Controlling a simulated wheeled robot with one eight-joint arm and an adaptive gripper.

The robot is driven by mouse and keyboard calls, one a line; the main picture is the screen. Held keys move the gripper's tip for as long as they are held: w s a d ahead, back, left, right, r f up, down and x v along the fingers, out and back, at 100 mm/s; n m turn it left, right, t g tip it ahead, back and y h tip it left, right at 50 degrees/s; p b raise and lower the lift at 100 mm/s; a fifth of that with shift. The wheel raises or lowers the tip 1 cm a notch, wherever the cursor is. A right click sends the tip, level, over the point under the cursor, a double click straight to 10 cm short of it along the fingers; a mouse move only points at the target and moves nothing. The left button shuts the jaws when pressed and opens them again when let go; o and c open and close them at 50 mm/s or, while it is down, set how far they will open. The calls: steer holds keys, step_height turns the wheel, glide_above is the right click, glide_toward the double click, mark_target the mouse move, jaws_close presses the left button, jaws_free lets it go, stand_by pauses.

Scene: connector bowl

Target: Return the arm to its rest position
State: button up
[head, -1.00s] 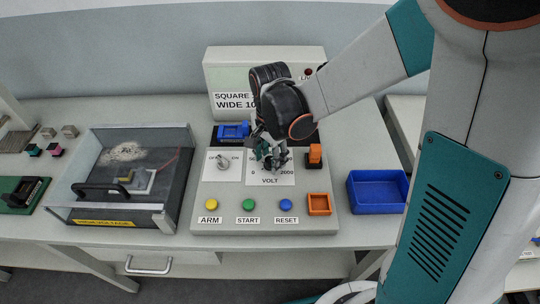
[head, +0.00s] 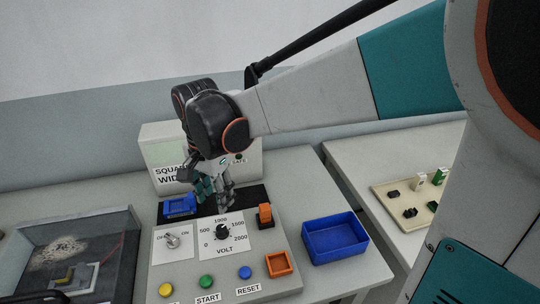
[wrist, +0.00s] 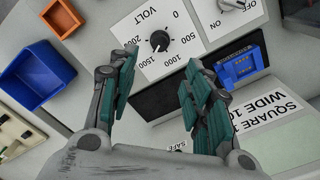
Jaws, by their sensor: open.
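My gripper (head: 214,198) hangs above the back part of the control panel (head: 190,272), behind the volt dial (head: 222,232). In the wrist view my gripper (wrist: 160,95) shows two teal-padded fingers spread apart with nothing between them. The dial (wrist: 159,41) lies beyond the fingertips, apart from them. My arm reaches in from the upper right of the head view, with the wrist bent down.
A blue bin (head: 335,238) and a small orange tray (head: 279,263) are to the right. A clear-lidded box (head: 75,255) is at left. A labelled display housing (head: 155,140) stands close behind my gripper.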

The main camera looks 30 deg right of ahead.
steer(key=shift+s, duration=0.1)
steer(key=s+d+r+n+t, duration=0.4)
steer(key=s+d+n+t, duration=0.3)
steer(key=s+d+n, duration=0.3)
steer(key=shift+s+r+n, duration=0.2)
steer(key=shift+s+n, duration=0.4)
steer(key=shift+s, duration=0.65)
stand_by(1.2)
